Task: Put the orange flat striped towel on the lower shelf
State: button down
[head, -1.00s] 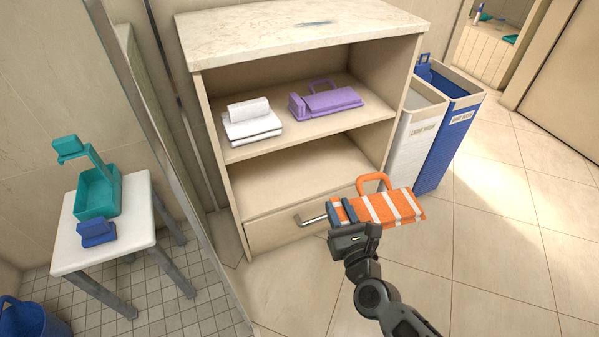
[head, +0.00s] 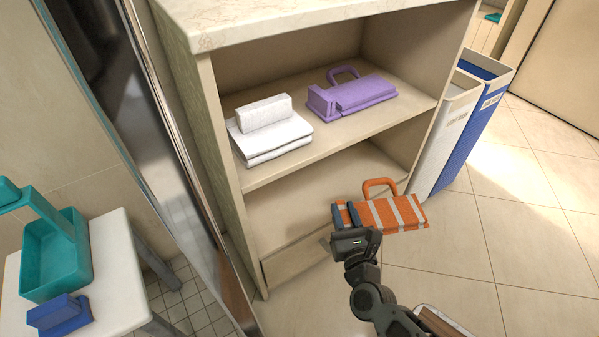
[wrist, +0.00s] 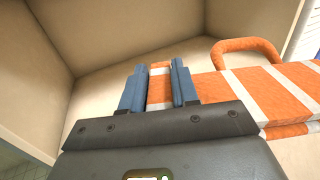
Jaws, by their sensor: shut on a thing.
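The orange towel with pale stripes and a loop (head: 398,213) is held flat in front of the cabinet's lower opening in the head view. My gripper (head: 345,216) is shut on the towel's left end. In the wrist view the two blue fingers (wrist: 158,88) stand either side of an orange part of the towel (wrist: 235,88). The lower shelf (head: 285,208) is bare where it shows; the towel and gripper hide part of its right side and front edge. In the wrist view the inside of the compartment (wrist: 150,35) lies ahead.
The upper shelf (head: 215,172) holds folded white towels (head: 268,130) and a purple towel (head: 352,97). White and blue bins (head: 470,125) stand right of the cabinet. A mirror-like panel edge (head: 150,120) and a white stool (head: 115,270) with teal and blue items are at left.

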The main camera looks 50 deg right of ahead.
jog(key=w+d+b, duration=0.1)
jog(key=w+d, duration=0.2)
jog(key=w, duration=0.7)
jog(key=w+d, duration=0.3)
jog(key=w, duration=0.7)
jog(key=shift+s+a+f+b, duration=0.15)
jog(key=shift+f+b, duration=0.6)
jog(key=shift+f, duration=0.4)
jog(key=shift+s+f+b, duration=0.1)
jog(key=shift+f+b, duration=0.6)
jog(key=shift+f, duration=0.45)
jog(key=shift+s+a+f+b, duration=0.15)
jog(key=shift+f+b, duration=0.6)
jog(key=shift+f, duration=0.4)
jog(key=shift+w+f, duration=0.15)
jog(key=c, duration=0.8)
grip_release()
jog(key=shift+c, duration=0.2)
